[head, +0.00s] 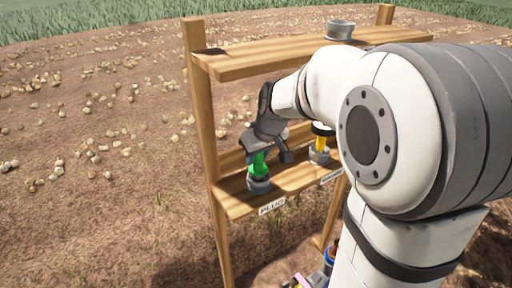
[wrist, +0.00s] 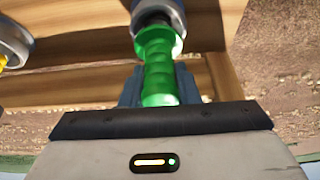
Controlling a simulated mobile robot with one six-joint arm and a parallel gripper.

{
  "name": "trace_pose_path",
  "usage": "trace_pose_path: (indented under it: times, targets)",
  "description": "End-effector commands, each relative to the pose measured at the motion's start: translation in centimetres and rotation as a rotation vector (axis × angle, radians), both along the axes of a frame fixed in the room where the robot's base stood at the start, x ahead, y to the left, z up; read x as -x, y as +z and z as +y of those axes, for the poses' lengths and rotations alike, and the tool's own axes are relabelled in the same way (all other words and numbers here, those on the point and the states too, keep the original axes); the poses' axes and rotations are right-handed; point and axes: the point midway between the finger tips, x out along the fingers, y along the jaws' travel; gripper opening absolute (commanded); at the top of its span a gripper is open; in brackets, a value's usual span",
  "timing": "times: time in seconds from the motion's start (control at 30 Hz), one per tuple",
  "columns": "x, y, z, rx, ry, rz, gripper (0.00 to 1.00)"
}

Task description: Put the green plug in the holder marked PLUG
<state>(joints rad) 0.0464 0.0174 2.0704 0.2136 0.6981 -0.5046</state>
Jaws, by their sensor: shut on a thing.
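The green plug (head: 259,164) is upright at the left end of the lower shelf, at the grey ring holder (head: 259,184) above the label PLUG (head: 272,205). My gripper (head: 267,150) is shut on the plug's upper part. In the wrist view the green plug (wrist: 158,65) runs from between my fingers to the grey holder (wrist: 158,12). The plug's lower end is at or in the holder's opening; how deep it sits I cannot tell.
A second grey holder (head: 319,155) with a yellow and black tool (head: 322,136) stands to the right on the lower shelf (head: 290,178). A wooden post (head: 203,120) is close on the left.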

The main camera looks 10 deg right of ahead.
Motion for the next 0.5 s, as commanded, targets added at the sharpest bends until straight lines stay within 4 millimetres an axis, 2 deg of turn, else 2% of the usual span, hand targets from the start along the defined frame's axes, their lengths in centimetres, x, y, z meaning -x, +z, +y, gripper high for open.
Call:
trace_pose_path:
  times: [0.03, 0.5]
  targets:
    - [0.0, -0.85, -0.03, -0.001, -0.001, -0.001, 0.03]
    - [-0.01, -1.4, -0.07, 0.0, -0.001, -0.002, 0.03]
